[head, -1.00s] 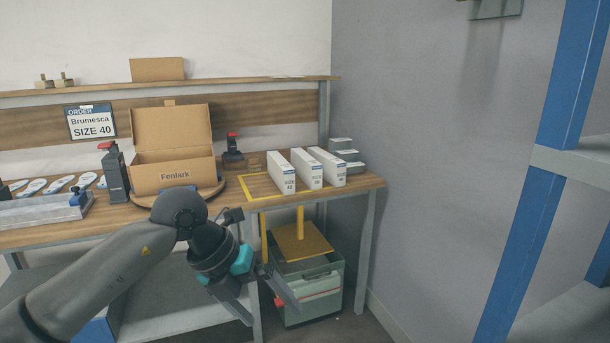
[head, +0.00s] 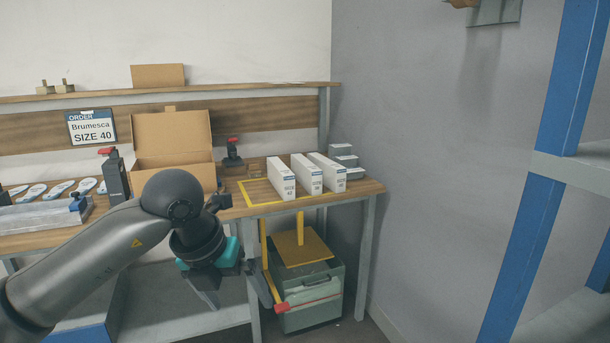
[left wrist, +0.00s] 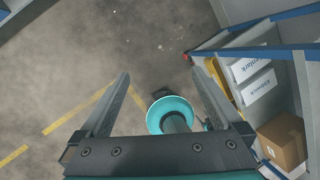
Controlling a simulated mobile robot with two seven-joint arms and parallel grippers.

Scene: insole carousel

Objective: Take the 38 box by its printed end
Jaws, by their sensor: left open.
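The left one seems to read 42; the numbers on the other two are too small to read, so I cannot tell which is the 38 box. My left gripper (head: 238,297) is open and empty, low in front of the bench, below and left of the boxes. Its spread fingers (left wrist: 160,78) point over bare floor in the left wrist view. My right gripper is not in view.
Yellow tape (head: 262,203) borders the bench area by the boxes. Grey stacked items (head: 345,155) stand behind them. An open cardboard box (head: 172,135) is to the left. A grey bin (head: 310,312) stands beneath the bench. A blue-posted rack (head: 540,200) is at right.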

